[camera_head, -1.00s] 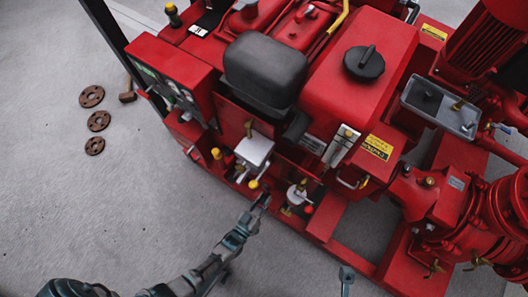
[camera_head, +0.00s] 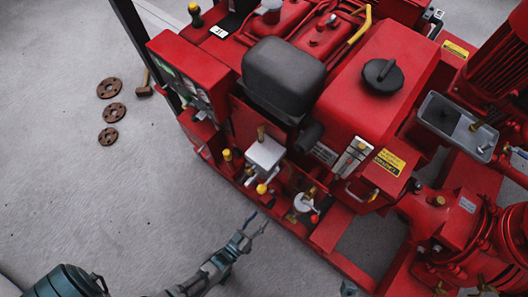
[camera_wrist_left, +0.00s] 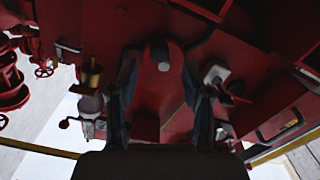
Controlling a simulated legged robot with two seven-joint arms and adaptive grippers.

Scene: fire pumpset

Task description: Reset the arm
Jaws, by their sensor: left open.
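My left gripper (camera_head: 256,224) is in the head view at lower middle. It is open and empty, with its fingers spread toward the red pumpset (camera_head: 368,92). It is apart from the pumpset's lower front edge, over the grey floor. In the left wrist view, my left gripper's two fingers (camera_wrist_left: 163,105) stand apart with red machine parts seen between and beyond them. A small piece of what may be my right arm (camera_head: 349,289) shows at the bottom edge of the head view. My right gripper's jaws cannot be made out.
The pumpset has a control box (camera_head: 184,75), a white plate (camera_head: 265,152) and a valve (camera_head: 303,205) on its near side.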

